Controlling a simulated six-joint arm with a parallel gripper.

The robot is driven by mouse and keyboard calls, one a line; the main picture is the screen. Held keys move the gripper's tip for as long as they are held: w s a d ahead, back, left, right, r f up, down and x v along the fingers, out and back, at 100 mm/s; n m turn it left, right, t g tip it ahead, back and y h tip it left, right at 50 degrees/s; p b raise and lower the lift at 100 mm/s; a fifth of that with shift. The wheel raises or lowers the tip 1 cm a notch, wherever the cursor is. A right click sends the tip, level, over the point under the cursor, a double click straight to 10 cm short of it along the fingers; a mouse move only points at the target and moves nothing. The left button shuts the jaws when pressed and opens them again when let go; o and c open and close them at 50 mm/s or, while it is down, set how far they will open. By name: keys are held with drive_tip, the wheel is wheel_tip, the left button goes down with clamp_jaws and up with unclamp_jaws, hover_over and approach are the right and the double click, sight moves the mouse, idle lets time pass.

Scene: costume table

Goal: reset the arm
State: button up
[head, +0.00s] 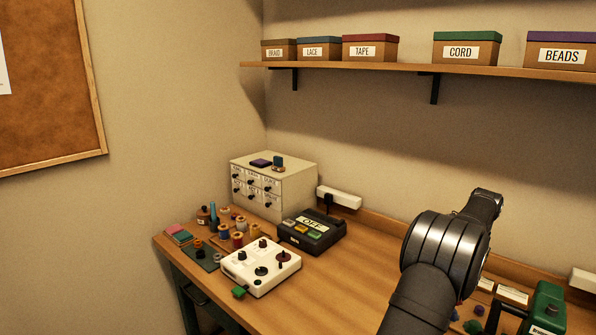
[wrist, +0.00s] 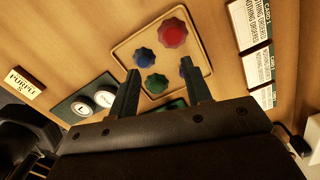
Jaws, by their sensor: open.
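My gripper (wrist: 158,92) shows in the wrist view with its two dark fingers apart and nothing between them that it holds. It points at a tan tray (wrist: 122,50) on the table, which holds a red knob (wrist: 172,33), a blue knob (wrist: 143,57), a green knob (wrist: 156,83) and a dark purple knob partly hidden by the right finger. In the head view my arm rises at the lower right, and the gripper itself is out of sight.
White cards (wrist: 250,22) lie right of the tray. A PURPLE label (wrist: 24,82) and a green plate with white dials (wrist: 105,98) lie left. In the head view a white control box (head: 262,266), a black OFF box (head: 312,232) and a drawer cabinet (head: 292,190) stand left; a green machine (head: 546,310) stands right.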

drive_tip(key=w+a+f+n, duration=0.1)
drive_tip(key=w+a+n, duration=0.25)
drive_tip(key=a, duration=0.45)
drive_tip(key=w+a+n, duration=0.2)
drive_tip(key=a+n, duration=0.3)
drive_tip(key=a, duration=0.3)
drive_tip(key=w+a+f+n, duration=0.1)
drive_tip(key=w+a+n, duration=0.25)
drive_tip(key=a, duration=0.45)
drive_tip(key=s+a+n, duration=0.1)
drive_tip(key=a+n, duration=0.3)
drive_tip(key=a, duration=0.3)
drive_tip(key=s+a+f+n, duration=0.1)
drive_tip(key=a+n, duration=0.4)
drive_tip(key=a, duration=0.3)
drive_tip(key=s+a+f+n+g, duration=0.1)
drive_tip(key=a+n, duration=0.3)
drive_tip(key=a, duration=0.4)
drive_tip(key=shift+a+f+n, duration=0.1)
drive_tip(key=shift+n, duration=0.2)
drive_tip(key=shift+s+a, duration=0.1)
drive_tip(key=shift+s, duration=0.1)
drive_tip(key=shift+s+d+r+n, duration=0.15)
drive_tip(key=shift+d+r+n, duration=0.15)
drive_tip(key=shift+d, duration=0.35)
